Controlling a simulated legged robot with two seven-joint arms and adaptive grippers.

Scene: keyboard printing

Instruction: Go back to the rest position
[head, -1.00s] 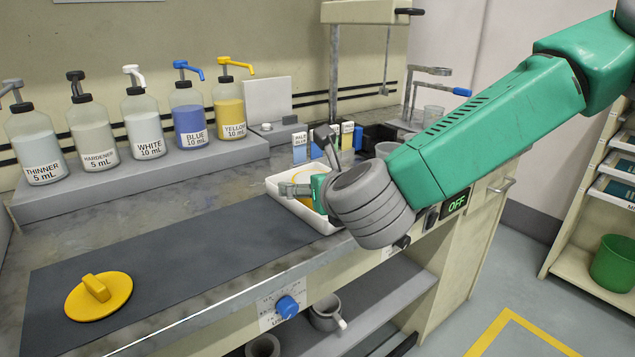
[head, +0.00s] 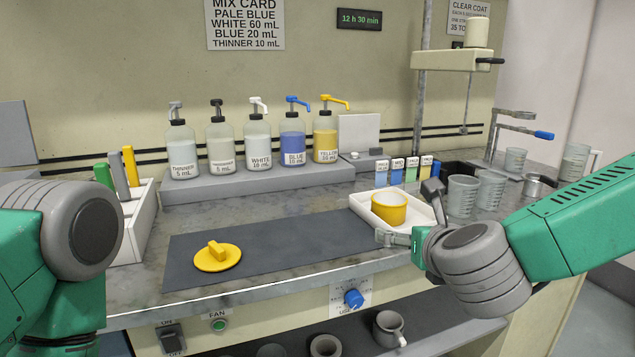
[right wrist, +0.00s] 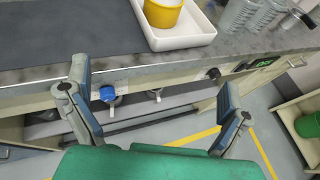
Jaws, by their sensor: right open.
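My right gripper (head: 412,212) is at the front edge of the bench, beside the white tray (head: 362,208). Its two fingers stand wide apart and empty in the right wrist view (right wrist: 155,90). A yellow cup (head: 389,213) stands in the tray, and it also shows at the top of the right wrist view (right wrist: 163,12). A yellow round lid with a handle (head: 218,258) lies on the dark mat (head: 300,243), well left of my right gripper. My left arm shows at the left edge of the head view, but its gripper is out of view.
Several pump bottles (head: 259,148) stand on a grey step at the back. Clear beakers (head: 462,196) stand right of the tray. A white holder (head: 133,225) with coloured handles is beside my left arm. A blue knob (head: 353,298) sits on the bench front. The mat's middle is free.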

